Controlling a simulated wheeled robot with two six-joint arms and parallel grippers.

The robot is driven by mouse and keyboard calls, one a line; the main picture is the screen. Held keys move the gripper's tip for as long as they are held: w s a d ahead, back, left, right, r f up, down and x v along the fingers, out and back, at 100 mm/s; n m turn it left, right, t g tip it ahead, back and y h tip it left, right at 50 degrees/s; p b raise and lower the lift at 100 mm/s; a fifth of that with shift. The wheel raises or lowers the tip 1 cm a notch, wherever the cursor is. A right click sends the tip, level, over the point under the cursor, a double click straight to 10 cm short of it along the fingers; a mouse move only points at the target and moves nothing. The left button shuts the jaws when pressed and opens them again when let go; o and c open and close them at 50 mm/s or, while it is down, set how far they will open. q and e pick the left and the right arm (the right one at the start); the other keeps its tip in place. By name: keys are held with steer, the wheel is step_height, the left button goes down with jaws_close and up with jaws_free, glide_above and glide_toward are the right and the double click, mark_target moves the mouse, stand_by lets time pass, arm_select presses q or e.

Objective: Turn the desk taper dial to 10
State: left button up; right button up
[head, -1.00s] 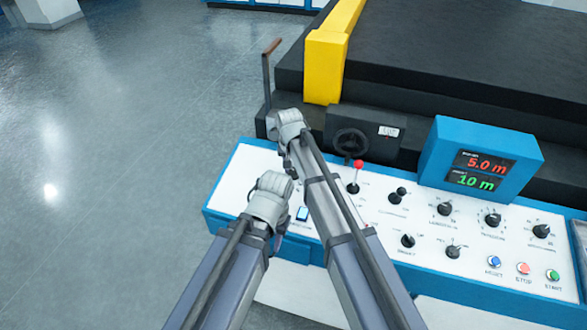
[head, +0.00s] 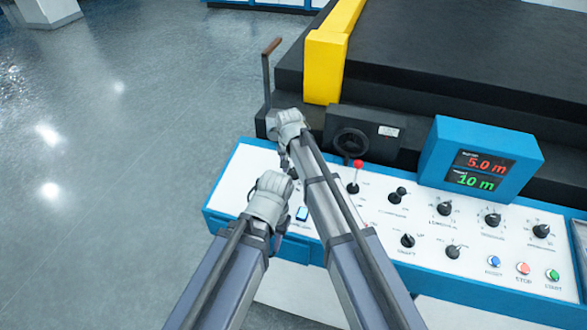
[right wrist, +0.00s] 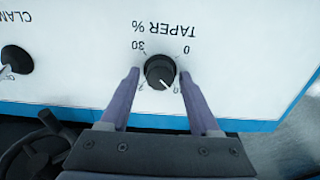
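The black taper dial (right wrist: 160,71) shows in the right wrist view, under upside-down "TAPER %" lettering. Its white pointer line aims down and to the right in the picture, toward a mark partly hidden by the finger; 0 is at upper right and 30 at upper left. My right gripper (right wrist: 159,76) is open around the dial, one finger on each side, with a gap to each. In the head view my right gripper (head: 288,150) is over the panel's left end and hides the dial. My left gripper (head: 272,190) is lower, over the panel's front left; its fingers are unclear.
The white control panel (head: 330,238) carries several other knobs, a red-tipped lever (head: 355,175) and coloured buttons. A blue display box (head: 435,150) reads 5.0 m and 10 m. A handwheel (head: 352,143) and a crank (head: 268,75) stand behind. Open floor lies left.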

mark_target(292, 174)
steer(key=shift+o, duration=0.5)
steer(key=shift+r, duration=0.15)
steer(key=r+p, duration=0.2)
steer(key=s+r+p, duration=0.1)
steer(key=r+p, duration=0.4)
steer(key=shift+s+a+r+p, duration=0.15)
steer(key=shift+a+r+p, duration=0.1)
steer(key=shift+p, duration=0.15)
steer(key=shift+f, duration=0.1)
